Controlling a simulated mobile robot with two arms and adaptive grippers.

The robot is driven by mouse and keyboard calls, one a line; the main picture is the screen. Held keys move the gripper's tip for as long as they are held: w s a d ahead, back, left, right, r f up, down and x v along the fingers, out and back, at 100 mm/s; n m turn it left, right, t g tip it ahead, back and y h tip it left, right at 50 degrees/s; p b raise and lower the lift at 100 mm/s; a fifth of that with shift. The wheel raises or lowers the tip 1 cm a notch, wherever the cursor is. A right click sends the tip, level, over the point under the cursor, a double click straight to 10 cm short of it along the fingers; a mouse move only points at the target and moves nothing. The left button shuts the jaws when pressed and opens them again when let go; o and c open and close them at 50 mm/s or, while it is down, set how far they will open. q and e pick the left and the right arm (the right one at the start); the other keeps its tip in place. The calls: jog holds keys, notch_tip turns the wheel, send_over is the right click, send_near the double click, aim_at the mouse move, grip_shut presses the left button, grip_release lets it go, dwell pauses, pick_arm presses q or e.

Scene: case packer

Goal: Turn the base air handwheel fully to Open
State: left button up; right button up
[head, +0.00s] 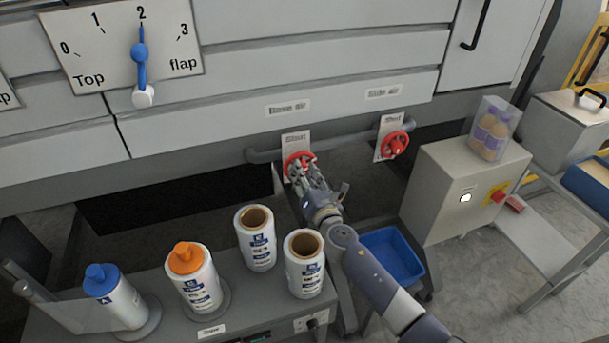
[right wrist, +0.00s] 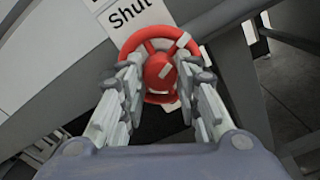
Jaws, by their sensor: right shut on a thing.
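The base air handwheel (head: 297,160) is a red wheel on a grey pipe, under the "Base air" label (head: 288,108). A white plate behind it reads "Shut" (right wrist: 130,14). My right gripper (head: 304,177) reaches it from below and is shut on the wheel. In the right wrist view the red wheel (right wrist: 150,42) sits between the two fingers (right wrist: 163,76), with white marks on its face. The fingers hide part of its rim. My left gripper is not in view.
A second red handwheel (head: 395,145) under the "Side air" label (head: 384,92) is to the right. A grey box (head: 440,200) stands right of my arm, with a blue bin (head: 392,255) below. Several rolls and bottles, including a white roll (head: 304,265), stand on the front bench.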

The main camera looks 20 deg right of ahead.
jog(key=m+b, duration=0.1)
jog(key=m, duration=0.5)
jog(key=shift+b, duration=0.35)
jog(key=m+b, duration=0.1)
jog(key=m, duration=0.4)
jog(key=shift+m, duration=0.3)
jog(key=m, duration=1.1)
jog(key=o, duration=1.1)
jog(key=shift+c, duration=0.2)
jog(key=shift+s, duration=0.1)
